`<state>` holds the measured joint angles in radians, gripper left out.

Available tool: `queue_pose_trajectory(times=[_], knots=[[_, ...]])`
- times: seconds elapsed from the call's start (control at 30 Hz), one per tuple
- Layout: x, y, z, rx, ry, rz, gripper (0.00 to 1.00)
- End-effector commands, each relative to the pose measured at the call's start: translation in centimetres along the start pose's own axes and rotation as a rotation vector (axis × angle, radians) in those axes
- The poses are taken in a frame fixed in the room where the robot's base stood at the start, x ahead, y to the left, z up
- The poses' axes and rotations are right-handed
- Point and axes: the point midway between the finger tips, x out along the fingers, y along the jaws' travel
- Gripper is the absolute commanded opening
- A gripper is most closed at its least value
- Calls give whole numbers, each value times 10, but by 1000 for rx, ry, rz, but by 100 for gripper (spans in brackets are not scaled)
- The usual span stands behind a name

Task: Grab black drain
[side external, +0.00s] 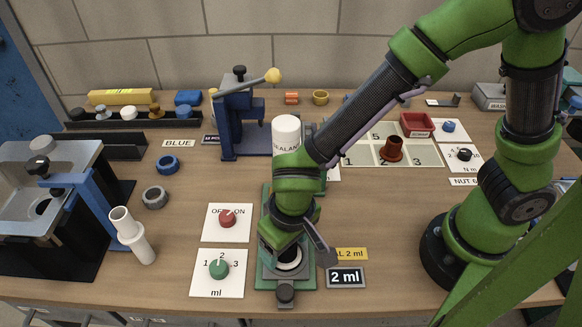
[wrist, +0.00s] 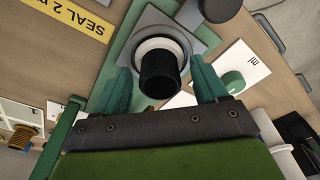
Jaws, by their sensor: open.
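In the wrist view, a black cylindrical drain (wrist: 159,75) stands in a white ring (wrist: 160,45) on a grey plate of the green fixture. My gripper (wrist: 161,66) is open, with its two green fingers on either side of the drain. Gaps show between the drain and both fingers, and I see no contact. In the side external view my gripper is low over the front of the green fixture (side external: 267,205). The white ring (side external: 289,266) shows there, but my arm hides most of the drain.
A white sealant bottle (side external: 286,133) stands close behind my wrist. Red (side external: 227,217) and green (side external: 219,268) knobs sit on cards left of the fixture. A white pipe piece (side external: 131,237) leans near the left machine. A brown drain (side external: 391,148) stands on the numbered board.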

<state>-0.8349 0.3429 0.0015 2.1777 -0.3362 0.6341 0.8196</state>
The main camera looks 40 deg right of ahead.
Motion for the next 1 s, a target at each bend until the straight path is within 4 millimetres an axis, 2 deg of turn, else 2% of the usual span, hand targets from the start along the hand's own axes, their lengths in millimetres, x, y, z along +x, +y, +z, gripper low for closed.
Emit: queue_pose_trajectory(times=[0.03, 0.4, 0.43, 0.63, 0.73, 0.87, 1.0], knots=[[0, 0, 0, 0, 0, 0, 68], [0, 0, 0, -1, 0, 0, 11], [-1, 0, 0, -1, 1, -1, 9], [-1, 0, 0, -1, 1, -1, 9], [-8, -1, -2, -1, 4, -4, 9], [-30, -1, -5, 0, 6, -6, 9], [-59, -1, -8, 1, 6, -6, 9]])
